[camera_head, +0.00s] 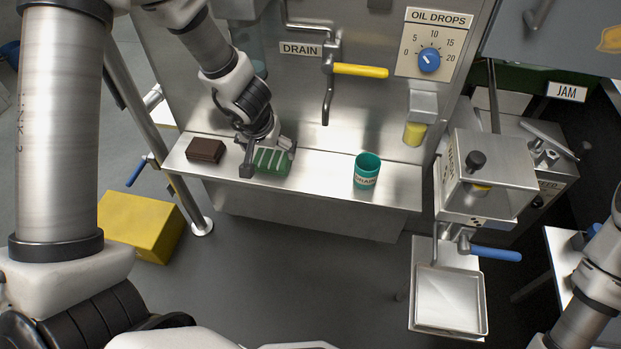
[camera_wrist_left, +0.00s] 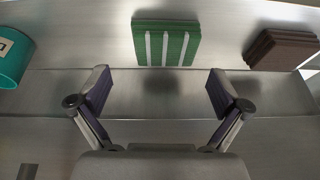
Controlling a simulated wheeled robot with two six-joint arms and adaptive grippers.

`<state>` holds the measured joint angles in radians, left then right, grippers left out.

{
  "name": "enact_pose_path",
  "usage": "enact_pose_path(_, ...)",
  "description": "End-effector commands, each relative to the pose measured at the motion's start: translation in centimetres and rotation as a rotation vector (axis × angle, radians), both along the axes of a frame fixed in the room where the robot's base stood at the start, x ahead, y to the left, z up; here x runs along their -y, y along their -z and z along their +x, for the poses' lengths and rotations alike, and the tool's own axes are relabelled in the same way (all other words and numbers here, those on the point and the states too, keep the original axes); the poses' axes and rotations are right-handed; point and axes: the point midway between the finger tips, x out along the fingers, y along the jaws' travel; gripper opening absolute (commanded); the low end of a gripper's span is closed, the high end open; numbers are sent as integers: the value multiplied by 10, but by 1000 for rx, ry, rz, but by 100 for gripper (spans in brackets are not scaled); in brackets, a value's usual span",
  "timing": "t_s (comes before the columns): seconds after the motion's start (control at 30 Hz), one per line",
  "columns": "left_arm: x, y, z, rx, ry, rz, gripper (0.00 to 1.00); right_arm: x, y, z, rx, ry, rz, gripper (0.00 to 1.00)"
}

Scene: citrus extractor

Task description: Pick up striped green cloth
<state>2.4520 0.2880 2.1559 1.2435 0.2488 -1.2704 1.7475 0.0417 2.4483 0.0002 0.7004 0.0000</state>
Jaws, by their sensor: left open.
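The striped green cloth (camera_head: 271,162) is a folded green pad with white stripes. It lies on the steel shelf (camera_head: 322,185), between a brown folded cloth and a teal cup. My left gripper (camera_head: 266,154) is over the cloth in the head view and hides part of it. In the left wrist view the cloth (camera_wrist_left: 166,43) lies beyond the fingertips, roughly centred between them. The left gripper (camera_wrist_left: 158,89) is open and empty, its two fingers wide apart. My right arm shows at the right edge of the head view, but its gripper is out of the picture.
The dark brown folded cloth (camera_head: 205,150) lies to the left on the shelf. The teal cup (camera_head: 367,170) stands to the right. A drain tap with a yellow handle (camera_head: 360,71) is above. A yellow box (camera_head: 143,222) stands on the floor.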

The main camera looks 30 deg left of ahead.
Motion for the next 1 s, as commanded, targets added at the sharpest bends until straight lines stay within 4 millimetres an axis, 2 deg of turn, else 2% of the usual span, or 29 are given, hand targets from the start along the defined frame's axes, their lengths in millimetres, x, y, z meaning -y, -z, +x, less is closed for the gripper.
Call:
enact_pose_path(0.03, -1, 6, 5, 29, -4, -5, 100, -1, 18, -1, -1, -2, 0, 40)
enact_pose_path(0.1, -1, 1, 10, 47, -3, -4, 100, -1, 21, 0, 0, -3, 0, 40)
enact_pose_path(0.17, -1, 5, 13, 50, -3, -4, 100, -1, 24, 0, 1, -3, 0, 40)
enact_pose_path(0.37, -4, 31, 22, 49, -3, -2, 100, -1, 44, 0, 0, -2, 0, 40)
enact_pose_path(0.5, -5, 58, 32, 48, -3, -2, 100, -1, 68, -1, 0, -2, 0, 40)
enact_pose_path(0.6, -6, 67, 37, 48, -2, -2, 100, -1, 74, -1, 0, -2, 0, 40)
enact_pose_path(0.83, -7, 65, 38, 48, -2, -2, 100, -1, 71, 0, 1, -2, 0, 40)
enact_pose_path(0.87, -7, 66, 38, 48, -2, -2, 93, -1, 71, -1, 1, -2, 0, 40)
enact_pose_path(0.9, -7, 66, 38, 48, -2, -2, 79, -1, 71, -1, 1, -2, 0, 40)
enact_pose_path(0.97, -7, 66, 38, 47, -2, -2, 59, -1, 71, -1, 1, -2, 0, 40)
enact_pose_path(1.0, -7, 66, 38, 47, -2, -2, 59, -1, 72, -1, 1, -2, 0, 40)
